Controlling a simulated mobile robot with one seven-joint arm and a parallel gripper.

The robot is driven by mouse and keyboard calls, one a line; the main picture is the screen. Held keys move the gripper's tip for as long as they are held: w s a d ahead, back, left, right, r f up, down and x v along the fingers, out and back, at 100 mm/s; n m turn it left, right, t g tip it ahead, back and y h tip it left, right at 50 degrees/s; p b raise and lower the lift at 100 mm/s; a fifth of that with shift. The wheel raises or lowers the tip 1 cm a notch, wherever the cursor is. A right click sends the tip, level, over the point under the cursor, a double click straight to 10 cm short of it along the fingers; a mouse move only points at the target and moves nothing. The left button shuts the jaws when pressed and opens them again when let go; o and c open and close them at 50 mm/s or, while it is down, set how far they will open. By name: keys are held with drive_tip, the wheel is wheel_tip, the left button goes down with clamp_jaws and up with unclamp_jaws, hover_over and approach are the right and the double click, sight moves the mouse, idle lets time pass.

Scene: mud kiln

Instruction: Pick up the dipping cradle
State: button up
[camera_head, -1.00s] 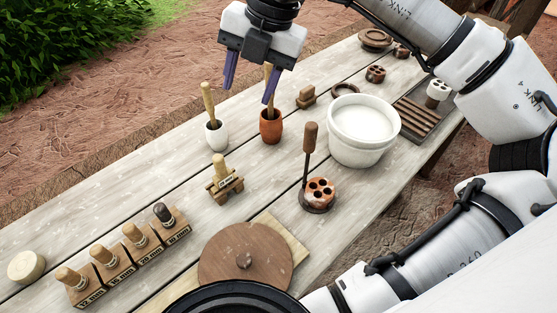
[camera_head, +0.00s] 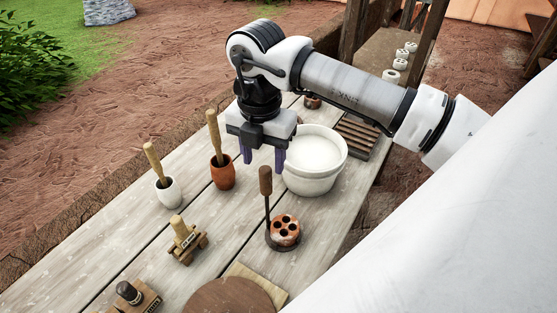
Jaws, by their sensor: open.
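The dipping cradle (camera_head: 266,208) stands on the plank table, right of the middle. It has an upright handle with a wooden grip on a thin dark rod and a low round dark base. A reddish clay piece (camera_head: 286,228) with several holes sits in the base. My gripper (camera_head: 263,163) points down with its two purple fingers apart and nothing between them. The gap in height and depth is hard to tell.
A white tub (camera_head: 316,181) of pale liquid stands close right of my gripper. A terracotta cup (camera_head: 222,175) and a white cup (camera_head: 168,193) hold wooden sticks at left. A small wooden stand (camera_head: 187,245) and a round brown board (camera_head: 225,297) are nearer. Bare planks lie between.

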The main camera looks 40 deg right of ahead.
sight(265, 169)
wheel_tip(265, 169, down, 5)
drive_tip(key=shift+d+r+p, duration=0.1)
drive_tip(key=shift+p, duration=0.85)
clamp_jaws()
drive_tip(key=shift+r, duration=0.1)
